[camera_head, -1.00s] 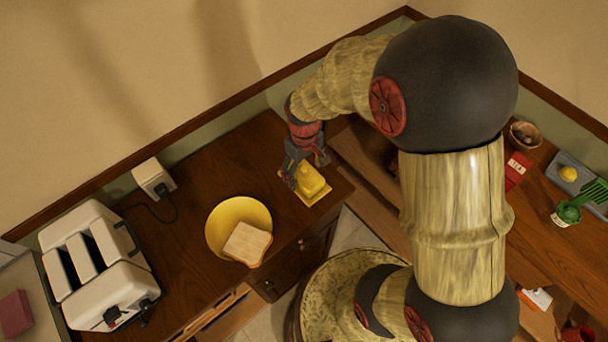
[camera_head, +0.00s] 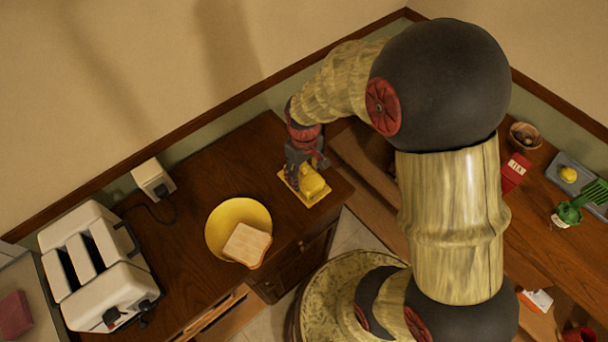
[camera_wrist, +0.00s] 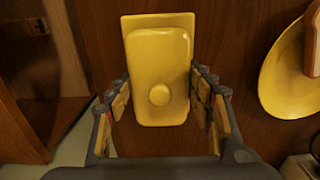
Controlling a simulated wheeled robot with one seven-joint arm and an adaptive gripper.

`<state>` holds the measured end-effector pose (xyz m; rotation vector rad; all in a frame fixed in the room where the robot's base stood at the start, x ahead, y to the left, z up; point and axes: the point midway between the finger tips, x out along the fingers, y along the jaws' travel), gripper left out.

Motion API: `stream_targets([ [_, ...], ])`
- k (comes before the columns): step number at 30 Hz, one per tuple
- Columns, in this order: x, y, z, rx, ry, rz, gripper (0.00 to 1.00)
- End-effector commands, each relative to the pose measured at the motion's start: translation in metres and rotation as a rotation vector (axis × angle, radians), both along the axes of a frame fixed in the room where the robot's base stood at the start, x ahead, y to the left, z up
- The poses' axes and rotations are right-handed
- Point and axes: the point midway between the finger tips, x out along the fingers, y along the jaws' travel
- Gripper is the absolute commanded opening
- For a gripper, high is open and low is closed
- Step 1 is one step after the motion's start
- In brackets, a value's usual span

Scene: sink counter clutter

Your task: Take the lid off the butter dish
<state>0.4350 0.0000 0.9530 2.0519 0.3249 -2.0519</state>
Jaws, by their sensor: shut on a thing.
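The butter dish is yellow and sits near the front right end of the left counter. Its lid (camera_head: 314,186) is a rounded block over a flat base (camera_head: 291,187). In the wrist view the lid (camera_wrist: 158,50) has a round knob and covers most of the base (camera_wrist: 150,18). A strip of the base shows past the lid's far end. My gripper (camera_wrist: 160,103) is shut on the lid, with fingers at both long sides. In the head view my gripper (camera_head: 306,170) is above the dish and hides part of it. Any gap between lid and base is unclear.
A yellow plate (camera_head: 221,226) with a slice of bread (camera_head: 247,245) lies left of the dish. A white toaster (camera_head: 96,265) stands farther left. The counter edge is close to the dish's right. Counter between dish and wall looks clear.

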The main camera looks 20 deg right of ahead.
Motion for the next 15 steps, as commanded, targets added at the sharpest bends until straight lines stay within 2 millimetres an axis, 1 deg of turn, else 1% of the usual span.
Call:
stream_targets([
  [1,0.0000,0.0000,0.0000,0.000,0.000,0.000,0.32],
  [6,0.0001,-0.0001,0.0001,0.000,0.000,0.000,0.24],
  [15,0.0004,-0.0001,0.0031,0.000,-0.001,0.000,0.24],
])
